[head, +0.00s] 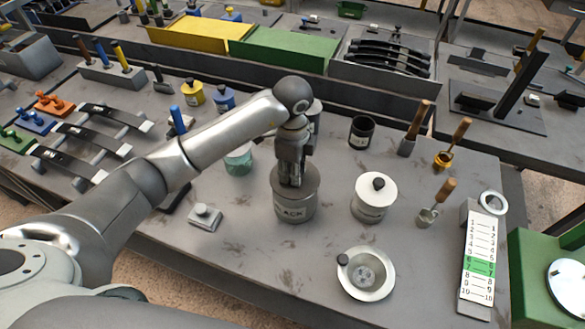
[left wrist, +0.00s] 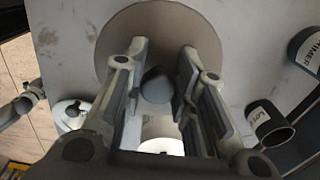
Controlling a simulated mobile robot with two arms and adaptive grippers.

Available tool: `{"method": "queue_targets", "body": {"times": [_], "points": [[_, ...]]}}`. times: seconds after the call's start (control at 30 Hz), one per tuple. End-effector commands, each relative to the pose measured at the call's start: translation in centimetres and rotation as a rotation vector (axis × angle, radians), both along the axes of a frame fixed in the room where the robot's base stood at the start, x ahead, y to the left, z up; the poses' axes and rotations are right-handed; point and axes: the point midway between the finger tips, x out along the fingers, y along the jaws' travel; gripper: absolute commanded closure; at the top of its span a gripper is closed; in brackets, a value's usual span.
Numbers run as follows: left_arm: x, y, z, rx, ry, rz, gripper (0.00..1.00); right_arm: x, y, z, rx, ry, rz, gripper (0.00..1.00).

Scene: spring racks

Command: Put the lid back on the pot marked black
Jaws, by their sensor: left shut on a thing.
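The grey pot marked black (head: 295,208) stands on the bench, and its label shows as "ACK". A round grey lid (head: 308,180) is at the pot's mouth; I cannot tell whether it is fully seated. In the left wrist view the lid is a wide disc (left wrist: 115,45) with a dark round knob (left wrist: 155,86) between the fingers. My left gripper (head: 291,183) points down over the lid and is shut on its knob; it also shows in the left wrist view (left wrist: 154,95). My right gripper is not in view.
A white lidded pot (head: 369,208) stands to the right, and a white dish (head: 383,290) with a dark knob at its rim stands in front. A dark cup (head: 361,132) is behind. A numbered chart (head: 479,262) lies at the right. Bench front left is mostly clear.

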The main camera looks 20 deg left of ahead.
Motion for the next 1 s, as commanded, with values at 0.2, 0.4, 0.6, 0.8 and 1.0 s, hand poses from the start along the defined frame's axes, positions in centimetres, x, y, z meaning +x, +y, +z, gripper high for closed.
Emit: {"method": "queue_targets", "body": {"times": [0.2,0.4,0.6,0.8,1.0], "points": [[0.02,0.0,-0.02,0.0,0.0,0.0,1.0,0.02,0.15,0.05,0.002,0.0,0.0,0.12],[0.02,-0.01,-0.02,0.0,-0.001,0.0,1.0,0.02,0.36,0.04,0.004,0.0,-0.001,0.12],[0.01,-0.02,-0.02,0.0,-0.001,0.0,0.51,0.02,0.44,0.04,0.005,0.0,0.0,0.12],[0.01,-0.03,-0.03,0.0,0.0,0.0,0.49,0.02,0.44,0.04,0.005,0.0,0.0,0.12],[-0.01,-0.02,-0.06,0.0,0.0,0.0,0.29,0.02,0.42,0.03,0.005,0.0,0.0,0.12]]}}
